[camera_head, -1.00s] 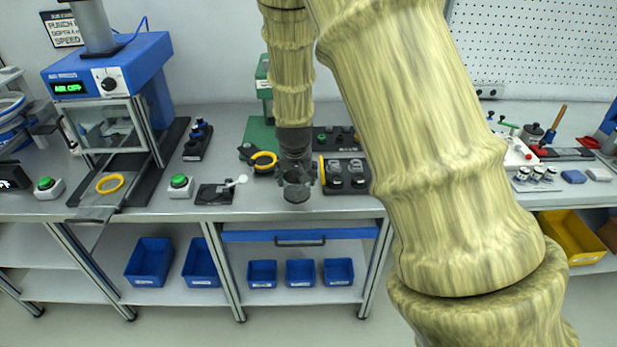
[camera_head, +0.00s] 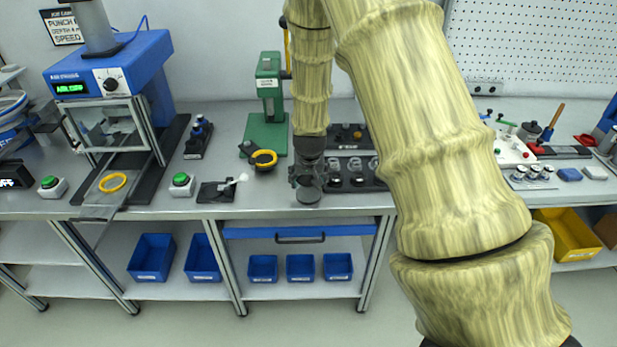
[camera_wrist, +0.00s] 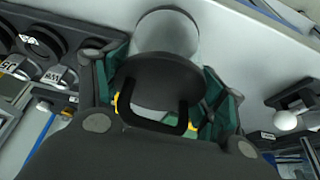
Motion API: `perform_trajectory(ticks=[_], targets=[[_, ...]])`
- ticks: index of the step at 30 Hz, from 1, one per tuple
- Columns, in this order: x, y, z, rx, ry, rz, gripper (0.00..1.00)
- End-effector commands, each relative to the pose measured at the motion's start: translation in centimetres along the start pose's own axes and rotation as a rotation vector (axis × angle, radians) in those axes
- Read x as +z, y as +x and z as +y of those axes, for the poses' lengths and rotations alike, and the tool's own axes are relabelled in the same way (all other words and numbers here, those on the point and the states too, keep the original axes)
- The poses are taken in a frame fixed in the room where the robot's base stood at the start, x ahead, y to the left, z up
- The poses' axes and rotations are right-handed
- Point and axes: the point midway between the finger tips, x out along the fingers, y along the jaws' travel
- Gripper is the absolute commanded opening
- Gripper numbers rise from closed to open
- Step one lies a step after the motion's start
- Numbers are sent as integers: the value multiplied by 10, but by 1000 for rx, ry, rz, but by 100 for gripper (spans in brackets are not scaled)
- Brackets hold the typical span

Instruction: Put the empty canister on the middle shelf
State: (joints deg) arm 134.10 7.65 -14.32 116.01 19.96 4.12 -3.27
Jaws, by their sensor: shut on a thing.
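My gripper (camera_head: 307,181) is shut on the canister (camera_head: 308,196), a grey cylinder held upright over the front strip of the bench. I cannot tell whether its base touches the bench top. In the wrist view, the canister (camera_wrist: 168,33) shows as a pale grey cylinder with a dark top, between the green-padded fingers of my gripper (camera_wrist: 165,85). Whether it is empty cannot be seen. Below the bench, a pale shelf (camera_head: 210,286) carries blue bins; I cannot tell which level is the middle shelf.
A black rack (camera_head: 352,186) with round-topped items stands just right of my gripper. A blue drawer (camera_head: 300,230) is below.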

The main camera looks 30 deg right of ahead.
Motion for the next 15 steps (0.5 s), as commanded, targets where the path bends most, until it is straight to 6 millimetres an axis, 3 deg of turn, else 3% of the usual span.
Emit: perform_trajectory(ticks=[8,9,12,15], targets=[[1,3,0,0,0,0,44],[1,3,0,0,0,0,74],[1,2,0,0,0,0,92],[1,2,0,0,0,0,92]])
